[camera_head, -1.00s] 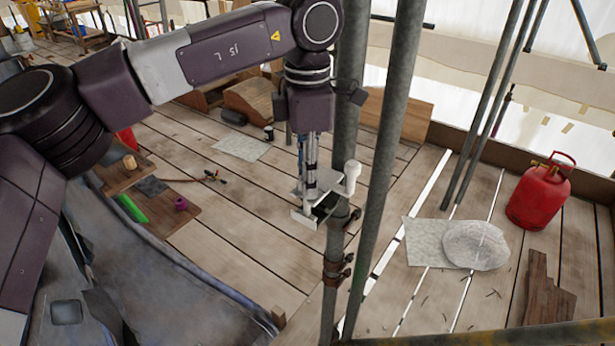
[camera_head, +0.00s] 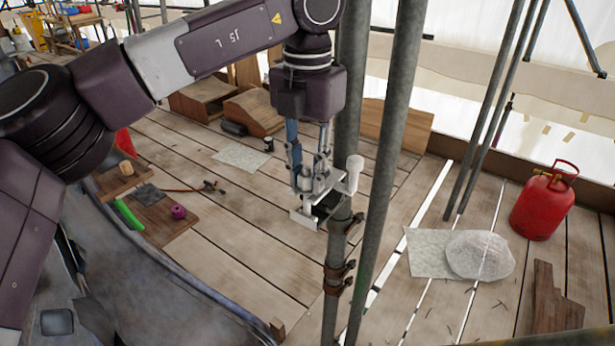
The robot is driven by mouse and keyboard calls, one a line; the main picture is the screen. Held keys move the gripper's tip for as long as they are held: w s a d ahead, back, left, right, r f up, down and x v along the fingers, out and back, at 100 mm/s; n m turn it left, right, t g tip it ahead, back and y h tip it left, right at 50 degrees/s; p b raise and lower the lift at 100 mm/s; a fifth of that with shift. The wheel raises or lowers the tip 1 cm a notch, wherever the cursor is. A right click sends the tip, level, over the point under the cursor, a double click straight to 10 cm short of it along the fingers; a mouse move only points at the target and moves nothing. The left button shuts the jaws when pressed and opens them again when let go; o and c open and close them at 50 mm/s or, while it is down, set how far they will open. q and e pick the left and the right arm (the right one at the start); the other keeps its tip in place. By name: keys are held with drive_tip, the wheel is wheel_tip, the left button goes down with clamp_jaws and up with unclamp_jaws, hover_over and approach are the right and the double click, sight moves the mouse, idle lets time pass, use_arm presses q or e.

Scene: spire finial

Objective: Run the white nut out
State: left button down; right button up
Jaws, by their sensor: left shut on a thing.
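My left gripper (camera_head: 315,185) points down from above and is shut at a pale metal fitting on top of a short grey scaffold post (camera_head: 338,255). The white nut is largely hidden between and behind the fingers, so its outline and thread are not clear. The fitting has a pale bent lip (camera_head: 303,219) at its lower left and a dark part under the fingers. A white round-topped peg (camera_head: 354,168) stands upright just right of the fingers. My right gripper is not in view.
Tall grey poles (camera_head: 392,140) rise close on the right of the gripper. A red gas bottle (camera_head: 542,203) and a clear plastic-like bundle (camera_head: 480,254) are at the right. Planks between are mostly clear.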

use_arm(q)
drive_tip(key=shift+n+b, duration=0.3)
drive_tip(key=shift+n, duration=0.7)
drive_tip(key=c, duration=1.7)
unclamp_jaws()
drive_tip(key=shift+o, duration=0.2)
drive_tip(key=shift+r, duration=0.1)
wheel_tip(320, 180, up, 12)
